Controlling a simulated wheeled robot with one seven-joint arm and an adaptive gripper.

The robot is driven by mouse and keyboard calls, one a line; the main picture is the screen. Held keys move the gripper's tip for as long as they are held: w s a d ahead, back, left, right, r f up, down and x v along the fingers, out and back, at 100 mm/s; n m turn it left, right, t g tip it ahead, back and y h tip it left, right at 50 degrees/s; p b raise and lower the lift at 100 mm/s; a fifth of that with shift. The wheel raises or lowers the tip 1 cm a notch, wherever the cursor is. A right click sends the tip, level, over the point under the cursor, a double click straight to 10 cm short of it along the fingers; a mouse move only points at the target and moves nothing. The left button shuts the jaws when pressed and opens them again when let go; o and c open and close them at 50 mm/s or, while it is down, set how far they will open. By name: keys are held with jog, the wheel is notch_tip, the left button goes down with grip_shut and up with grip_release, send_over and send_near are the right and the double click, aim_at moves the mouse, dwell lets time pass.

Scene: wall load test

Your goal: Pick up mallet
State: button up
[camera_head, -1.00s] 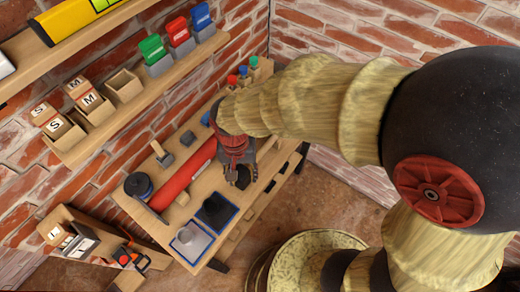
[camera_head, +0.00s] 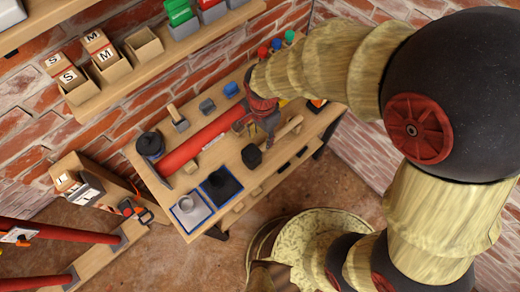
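The mallet, with a black head (camera_head: 252,156) and a pale wooden handle (camera_head: 289,130), lies on the wooden workbench in the camera_head view. Its handle points up and to the right. My gripper (camera_head: 268,130) is over the bench, just above the head and left of the handle in the picture. It overlaps part of the mallet's surroundings, and I cannot tell whether it touches the handle. Its fingers are small and dark, so their opening is unclear.
A long red cylinder (camera_head: 205,140) lies on the bench beside a dark spool (camera_head: 150,145). A smaller hammer-like tool (camera_head: 178,118) stands behind. Blue-edged trays (camera_head: 190,211) sit at the front edge. Shelf boxes (camera_head: 144,45) are above; red bars (camera_head: 60,233) show lower left.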

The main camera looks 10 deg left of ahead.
aim_at(264, 146)
notch_tip(264, 146, down, 3)
jog(key=shift+f+b, duration=0.1)
jog(key=shift+b, duration=0.2)
jog(key=shift+s+d+f+b, duration=0.1)
jog(key=shift+f+b, duration=0.15)
jog(key=shift+f, duration=0.65)
jog(key=shift+w+d+f+b, duration=0.1)
jog(key=shift+f+b, duration=0.2)
jog(key=shift+f, duration=0.6)
jog(key=shift+s+d+f+b, duration=0.1)
jog(key=shift+f+b, duration=0.15)
jog(key=shift+f, duration=0.65)
jog(key=shift+r, duration=0.1)
jog(key=shift+c, duration=1.1)
jog(key=c, duration=0.7)
grip_shut()
